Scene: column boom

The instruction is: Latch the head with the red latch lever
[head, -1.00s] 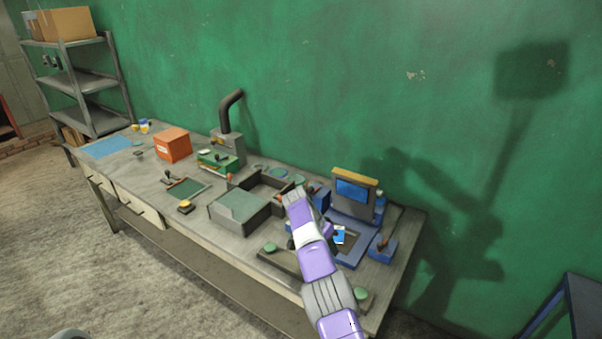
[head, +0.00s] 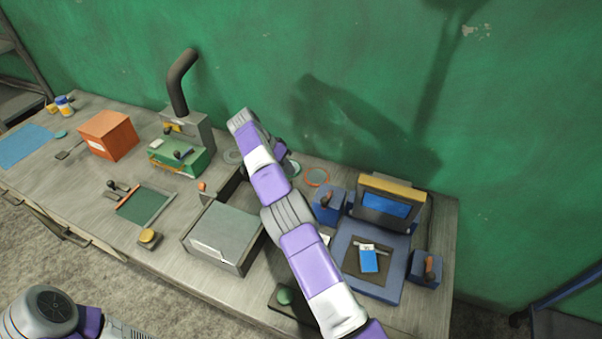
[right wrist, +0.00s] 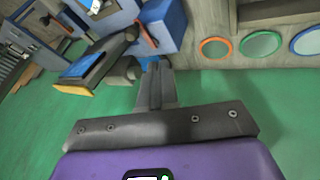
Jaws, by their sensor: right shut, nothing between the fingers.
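The blue machine with a hinged head (head: 388,205), with a yellow top edge and a blue panel, stands at the right end of the bench. The head is raised. A lever with an orange-red grip (head: 327,198) is on the blue block left of it; a similar lever (head: 430,266) is on the right block. I cannot tell which is the latch lever. The left-hand lever also shows in the right wrist view (right wrist: 147,36). My right gripper (right wrist: 156,68) is shut and empty near that blue block; contact is unclear. My left gripper is out of view.
A blue card (head: 369,259) lies on the machine's dark plate. An orange ring (head: 316,177) and other rings lie behind my right arm. A grey box (head: 223,238), a green box (head: 180,158) and an orange box (head: 108,135) stand further left.

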